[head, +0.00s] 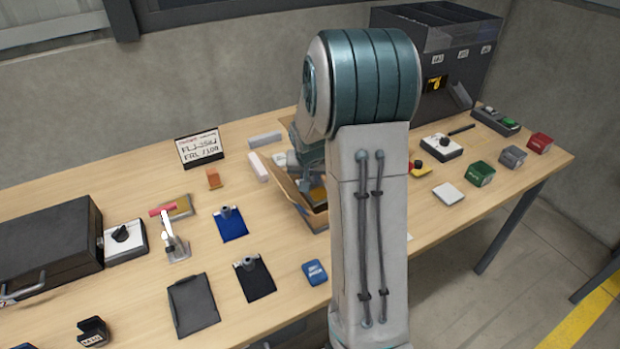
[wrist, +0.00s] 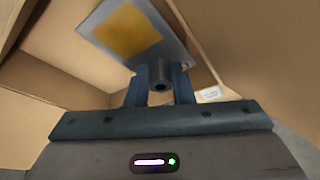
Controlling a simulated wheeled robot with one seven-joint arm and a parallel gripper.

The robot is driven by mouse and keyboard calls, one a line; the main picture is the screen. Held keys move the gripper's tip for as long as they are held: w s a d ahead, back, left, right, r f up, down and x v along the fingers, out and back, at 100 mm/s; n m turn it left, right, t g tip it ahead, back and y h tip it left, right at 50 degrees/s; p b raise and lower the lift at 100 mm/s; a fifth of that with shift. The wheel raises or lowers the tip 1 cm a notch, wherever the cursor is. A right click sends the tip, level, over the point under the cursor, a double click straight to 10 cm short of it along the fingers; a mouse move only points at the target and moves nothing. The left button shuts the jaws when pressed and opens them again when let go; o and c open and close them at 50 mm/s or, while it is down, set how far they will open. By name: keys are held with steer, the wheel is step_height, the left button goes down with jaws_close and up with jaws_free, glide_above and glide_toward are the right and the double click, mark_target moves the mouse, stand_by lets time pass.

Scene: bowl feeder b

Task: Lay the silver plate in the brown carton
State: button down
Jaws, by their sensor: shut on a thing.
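The silver plate (wrist: 167,33) with an orange-yellow patch is in the wrist view, tilted, at the ends of my fingers. My gripper (wrist: 161,84) is shut on the grey knob of this plate. Brown carton walls (wrist: 62,48) surround the plate and fingers in that view. Whether the plate touches the carton floor I cannot tell. In the head view the open brown carton (head: 284,184) stands mid-table, partly behind my arm. A yellowish bit of the plate (head: 318,196) shows inside it. My gripper is mostly hidden there.
A blue plate (head: 232,226) and a black plate (head: 254,279), both with knobs, lie left of the carton. A blue box (head: 314,272) lies in front. A black case (head: 48,240) stands far left, a dark bin unit (head: 440,65) at the back right.

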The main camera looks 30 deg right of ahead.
steer(key=shift+f, duration=0.5)
steer(key=shift+f, duration=0.15)
steer(key=shift+f+b, duration=0.35)
steer(key=shift+b, duration=0.15)
steer(key=shift+f, duration=0.2)
steer(key=shift+r, duration=0.1)
steer(key=c, duration=1.3)
jaws_free()
steer(key=shift+o, duration=0.2)
steer(key=shift+r, duration=0.1)
